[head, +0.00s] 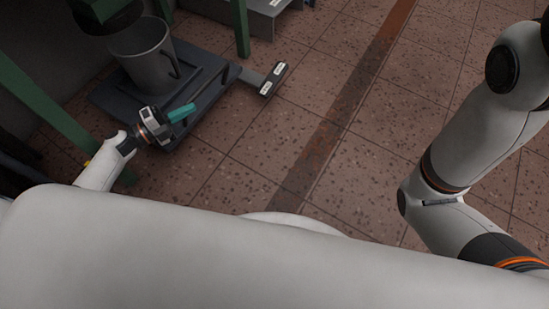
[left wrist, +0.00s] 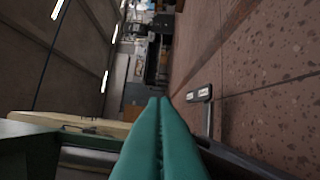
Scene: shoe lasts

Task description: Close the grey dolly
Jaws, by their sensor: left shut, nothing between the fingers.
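The grey dolly (head: 208,104) is a low, dark flat platform on the floor at the upper left of the head view. An arm runs from its right side to a short dark bar (head: 273,78) with pale labels. That bar also shows in the left wrist view (left wrist: 199,95). My left gripper (head: 189,109) has teal fingers, shut and empty, over the platform's near right part; I cannot tell whether they touch it. In the left wrist view the fingers (left wrist: 161,102) lie together, pointing along the floor. My right gripper is out of view.
A grey bucket (head: 143,58) stands on the dolly. Green posts (head: 242,28) and (head: 48,108) rise beside it, with a dark wall at left. A grey box-like thing (head: 262,16) is behind. The tiled floor (head: 350,130) at centre and right is clear.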

